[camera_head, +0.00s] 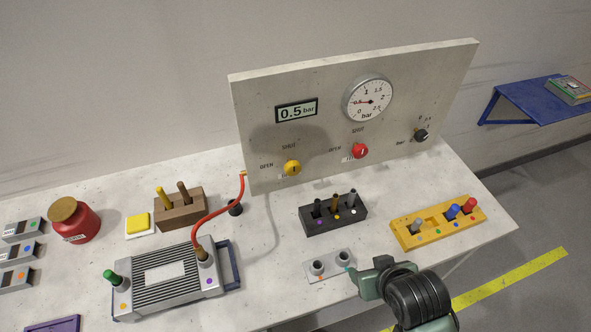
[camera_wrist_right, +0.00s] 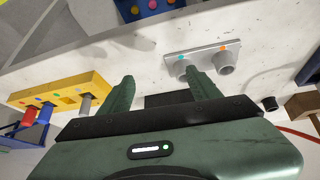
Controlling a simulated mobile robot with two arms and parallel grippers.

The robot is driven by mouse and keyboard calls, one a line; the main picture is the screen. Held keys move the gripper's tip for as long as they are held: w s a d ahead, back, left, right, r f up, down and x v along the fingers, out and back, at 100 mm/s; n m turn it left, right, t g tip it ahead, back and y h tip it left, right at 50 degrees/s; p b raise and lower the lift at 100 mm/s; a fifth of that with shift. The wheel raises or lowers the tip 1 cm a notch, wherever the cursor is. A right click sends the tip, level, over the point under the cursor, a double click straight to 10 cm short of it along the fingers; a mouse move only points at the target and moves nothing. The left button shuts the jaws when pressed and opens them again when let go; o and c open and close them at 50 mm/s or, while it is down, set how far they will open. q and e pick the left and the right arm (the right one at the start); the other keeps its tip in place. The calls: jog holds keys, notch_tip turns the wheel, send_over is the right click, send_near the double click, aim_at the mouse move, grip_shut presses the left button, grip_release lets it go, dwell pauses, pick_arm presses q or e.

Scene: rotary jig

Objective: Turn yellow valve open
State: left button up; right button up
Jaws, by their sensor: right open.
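The yellow valve (camera_head: 292,168) is a round knob low on the left part of the upright grey panel (camera_head: 330,120). The label SHUT is above it and OPEN is to its left. Its small pointer mark is too small to read surely. The panel's display (camera_head: 297,111) reads 0.5 bar. My right gripper (camera_head: 370,277) is in front of the panel, below and to the right of the valve, apart from it. In the right wrist view its two fingers (camera_wrist_right: 161,88) are spread with nothing between them. My left gripper is not in view.
A red valve (camera_head: 360,151) and a black knob (camera_head: 421,135) share the panel. On the bench stand a black holder (camera_head: 337,222), a yellow rack (camera_head: 438,232), a two-socket plate (camera_head: 330,275) and a ribbed unit (camera_head: 165,280). A red hose (camera_head: 215,212) rises from that unit.

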jog(key=w+a+r+n+t+y, duration=0.1)
jog(key=w+a+r+t, duration=0.15)
jog(key=w+a, duration=0.55)
jog(key=n+t+y, duration=0.2)
jog(key=t+y, duration=0.1)
jog(key=t, duration=0.1)
send_near(294, 171)
jog(key=w, duration=0.1)
jog(key=p+x, duration=0.1)
jog(key=x, duration=0.7)
jog(key=shift+s+a+f, duration=0.1)
jog(key=shift+f, duration=0.15)
grip_shut()
jog(key=c, duration=1.4)
grip_release()
